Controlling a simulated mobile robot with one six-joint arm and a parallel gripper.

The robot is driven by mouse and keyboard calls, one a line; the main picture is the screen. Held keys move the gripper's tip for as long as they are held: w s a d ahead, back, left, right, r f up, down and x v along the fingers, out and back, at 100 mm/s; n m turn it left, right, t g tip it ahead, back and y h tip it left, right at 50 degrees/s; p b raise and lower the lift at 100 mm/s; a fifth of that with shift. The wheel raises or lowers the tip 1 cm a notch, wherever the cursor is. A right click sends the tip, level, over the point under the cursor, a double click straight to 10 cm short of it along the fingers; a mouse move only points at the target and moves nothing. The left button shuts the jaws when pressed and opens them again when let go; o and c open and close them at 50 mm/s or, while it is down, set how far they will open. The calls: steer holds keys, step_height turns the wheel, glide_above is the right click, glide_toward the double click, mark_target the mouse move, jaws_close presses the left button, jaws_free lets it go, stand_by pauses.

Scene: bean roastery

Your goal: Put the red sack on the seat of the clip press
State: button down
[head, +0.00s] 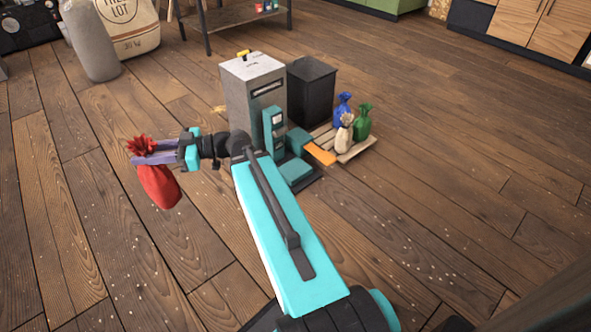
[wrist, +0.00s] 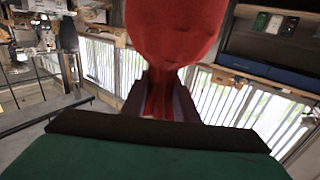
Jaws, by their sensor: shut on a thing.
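The red sack (head: 160,186) hangs from my gripper (head: 150,153), to the left of the machines. The gripper is shut on its tied neck, with the ruffled top above the fingers and the round body below. In the wrist view the sack (wrist: 172,30) fills the top middle, its neck between the fingers (wrist: 160,98). A teal machine (head: 274,130), apparently the clip press, stands right of the gripper, before a grey cabinet. It has a low teal block (head: 297,172) and an orange flap (head: 320,153). My arm hides part of it, and I cannot tell which part is the seat.
Blue (head: 343,108), green (head: 363,122) and cream (head: 344,136) sacks stand on a wooden pallet (head: 358,150) right of the press. A grey cabinet (head: 252,88) and a dark bin (head: 312,92) stand behind. Open floor lies left and right.

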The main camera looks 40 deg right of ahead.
steer(key=w+d+f+m+t+h, duration=0.2)
steer(key=d+f+m+h, duration=0.15)
steer(key=d, duration=0.55)
steer(key=w+d+f+m+t+h, duration=0.2)
steer(key=w+d+f+t+h, duration=0.15)
steer(key=d, duration=0.55)
steer(key=w+d+f+m+t+h, duration=0.1)
steer(key=d+f+m+t+h, duration=0.2)
steer(key=d, duration=0.7)
steer(key=s+d+f+m+g+h, duration=0.1)
steer(key=s+d+f+m+h, duration=0.1)
steer(key=d+f, duration=0.5)
steer(key=s+d+f+m+g+h, duration=0.1)
steer(key=s+d+f+m+h, duration=0.2)
steer(key=d+f+h, duration=0.3)
steer(key=s+d+f+m+g+h, duration=0.1)
steer(key=s+d+f+h, duration=0.3)
steer(key=d+f, duration=0.5)
steer(key=shift+d+f+m+p, duration=0.3)
steer(key=shift+d+m, duration=0.3)
steer(key=shift+m, duration=0.15)
steer(key=w+d+f+b, duration=0.1)
steer(key=w+d+b, duration=0.3)
steer(key=w+d, duration=0.6)
steer(key=shift+w+d+f+b, duration=0.2)
steer(key=shift+d+b, duration=0.1)
steer(key=shift+d, duration=0.75)
